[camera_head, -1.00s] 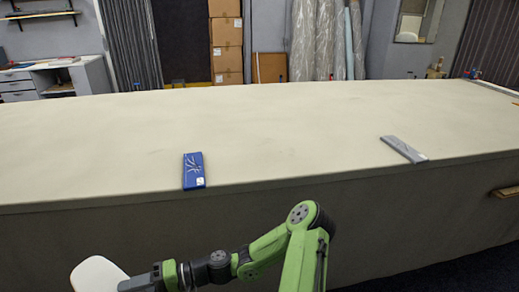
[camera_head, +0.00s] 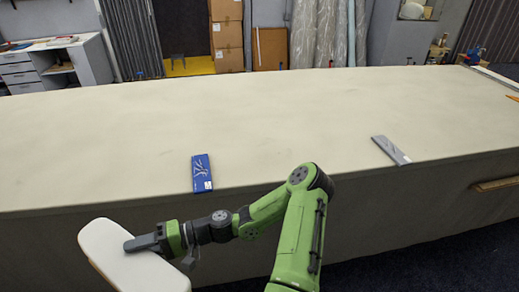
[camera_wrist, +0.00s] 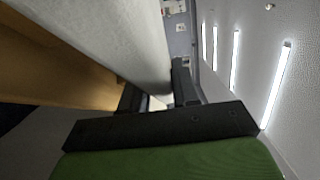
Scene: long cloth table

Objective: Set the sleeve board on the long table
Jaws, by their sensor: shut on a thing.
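The sleeve board (camera_head: 112,252) is a long white padded board with a rounded end, at the lower left of the head view. My gripper (camera_head: 146,243) is shut on it near its middle edge. The board is held in front of the table's near side, apart from the tabletop. In the wrist view the board's pale cover (camera_wrist: 120,35) and a brown wooden face (camera_wrist: 50,65) fill the left, between the dark fingers (camera_wrist: 158,98). The long table (camera_head: 300,120) has a bare cream cloth top and spans the head view.
A blue box (camera_head: 202,173) lies near the table's front edge, left of centre. A grey flat packet (camera_head: 391,150) lies farther right. The tabletop between and behind them is clear. A wooden bar (camera_head: 496,184) sticks out from the table's front at right.

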